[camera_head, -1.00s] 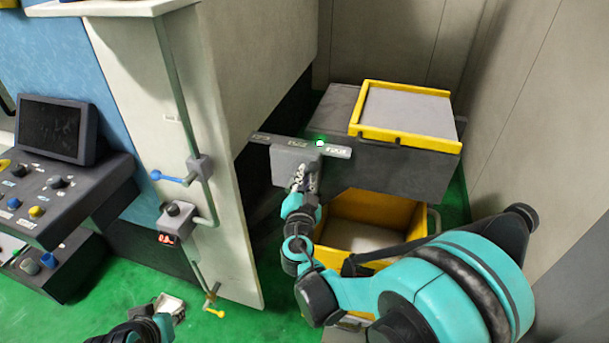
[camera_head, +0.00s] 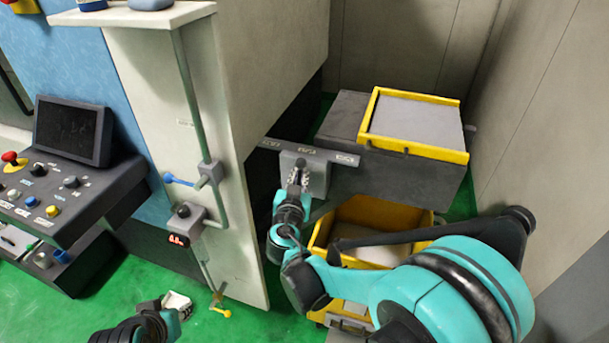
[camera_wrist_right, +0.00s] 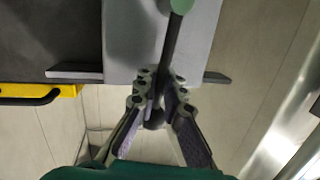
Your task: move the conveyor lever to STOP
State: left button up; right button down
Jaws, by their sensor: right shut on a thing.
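The conveyor lever (camera_wrist_right: 170,50) shows in the right wrist view as a dark rod with a pale green end at the top. It stands in front of a grey box (camera_head: 318,178) with a label bar (camera_head: 345,159) behind it. The bar's labels are too small to read. My right gripper (camera_head: 298,178) is at the box front in the head view. In the right wrist view its fingers (camera_wrist_right: 158,100) are closed around the rod's lower part. In the head view the gripper mostly hides the lever. My left gripper (camera_head: 175,306) is low at the left, its jaws unclear.
A yellow-rimmed tray (camera_head: 413,148) sits on the dark conveyor housing (camera_head: 405,178). A yellow bin (camera_head: 385,212) stands below. A cream machine panel (camera_head: 232,240) with a blue-handled valve (camera_head: 180,180) is left of the lever. A control console (camera_head: 70,205) is farther left.

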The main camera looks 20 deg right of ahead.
jog(key=shift+w+a+n, duration=0.15)
jog(key=shift+a+n, duration=0.1)
jog(key=shift+n, duration=0.15)
jog(key=c, duration=1.6)
grip_release()
jog(key=shift+a, duration=0.1)
jog(key=v, duration=1.2)
